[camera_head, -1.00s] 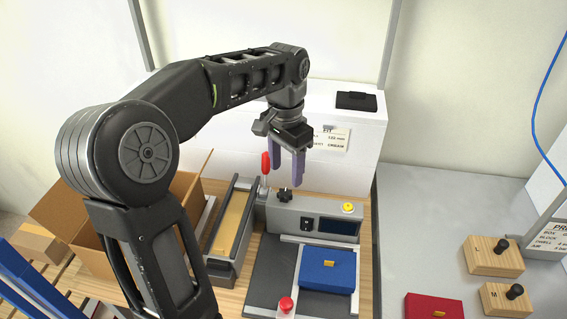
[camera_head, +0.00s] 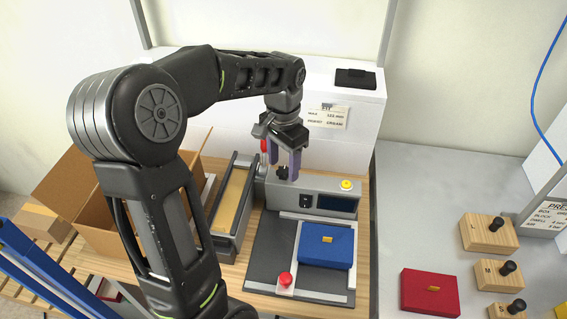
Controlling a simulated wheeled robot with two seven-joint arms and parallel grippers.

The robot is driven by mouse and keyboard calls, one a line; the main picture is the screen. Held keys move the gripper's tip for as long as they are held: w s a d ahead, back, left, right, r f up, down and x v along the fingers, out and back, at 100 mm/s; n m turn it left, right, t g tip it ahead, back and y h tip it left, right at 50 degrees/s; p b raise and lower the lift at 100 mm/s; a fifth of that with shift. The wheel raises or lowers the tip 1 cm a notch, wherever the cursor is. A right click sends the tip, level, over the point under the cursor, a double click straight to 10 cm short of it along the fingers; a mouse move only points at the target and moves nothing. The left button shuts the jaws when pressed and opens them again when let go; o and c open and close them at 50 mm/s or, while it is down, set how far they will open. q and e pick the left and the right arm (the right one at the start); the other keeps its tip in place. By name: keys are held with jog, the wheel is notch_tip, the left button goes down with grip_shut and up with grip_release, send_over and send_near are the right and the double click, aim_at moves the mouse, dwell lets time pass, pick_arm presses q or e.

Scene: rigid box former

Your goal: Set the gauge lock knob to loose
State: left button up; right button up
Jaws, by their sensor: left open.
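My right gripper is out of view.
A red-tipped lever (camera_head: 264,146) stands just left of the gripper. The housing carries a yellow button (camera_head: 346,185) and a dark screen (camera_head: 336,204). A cardboard box (camera_head: 100,215) stands left.

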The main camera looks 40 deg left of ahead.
pick_arm(q)
jog(key=shift+f, duration=0.55)
grip_shut()
